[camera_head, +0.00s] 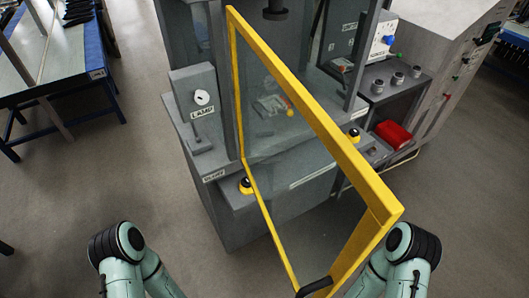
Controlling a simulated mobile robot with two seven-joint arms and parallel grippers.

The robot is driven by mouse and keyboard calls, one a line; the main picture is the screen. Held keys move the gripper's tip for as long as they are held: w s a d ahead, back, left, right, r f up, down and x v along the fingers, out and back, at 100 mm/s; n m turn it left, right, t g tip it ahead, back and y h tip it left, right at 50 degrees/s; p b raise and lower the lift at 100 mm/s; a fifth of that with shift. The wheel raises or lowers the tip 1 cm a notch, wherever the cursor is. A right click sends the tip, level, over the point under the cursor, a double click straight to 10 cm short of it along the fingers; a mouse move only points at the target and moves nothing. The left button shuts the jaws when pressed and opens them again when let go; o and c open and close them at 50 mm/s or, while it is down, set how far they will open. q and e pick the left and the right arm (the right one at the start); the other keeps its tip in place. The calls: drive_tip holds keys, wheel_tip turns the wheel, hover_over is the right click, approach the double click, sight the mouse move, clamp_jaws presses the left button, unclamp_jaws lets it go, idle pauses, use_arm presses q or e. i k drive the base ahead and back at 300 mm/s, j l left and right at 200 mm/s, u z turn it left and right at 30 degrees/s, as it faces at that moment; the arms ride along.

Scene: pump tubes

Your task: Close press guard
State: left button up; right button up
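The press guard (334,139) is a clear panel in a yellow frame. It stands swung open from the left side of the grey press (232,217) and reaches out toward me. Its black handle (316,286) is at the near end, at the bottom edge of the view. My two arms come in at the bottom left and bottom right, and only their links show. The right arm is close to the guard's near corner in the picture; I cannot tell whether they touch. Neither gripper is in view.
A lamp box (196,95) stands at the press's left. Yellow-ringed black buttons (246,185) sit on its front ledge. A red object (393,134) and a control cabinet (445,75) are at right. A blue-framed table (60,75) is at upper left. Floor at left is clear.

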sight(384, 209)
drive_tip(key=k+j+z, duration=0.4)
drive_tip(key=j, duration=0.15)
drive_tip(key=k+j+z, duration=0.45)
drive_tip(key=i+j, duration=0.05)
drive_tip(key=i, duration=0.05)
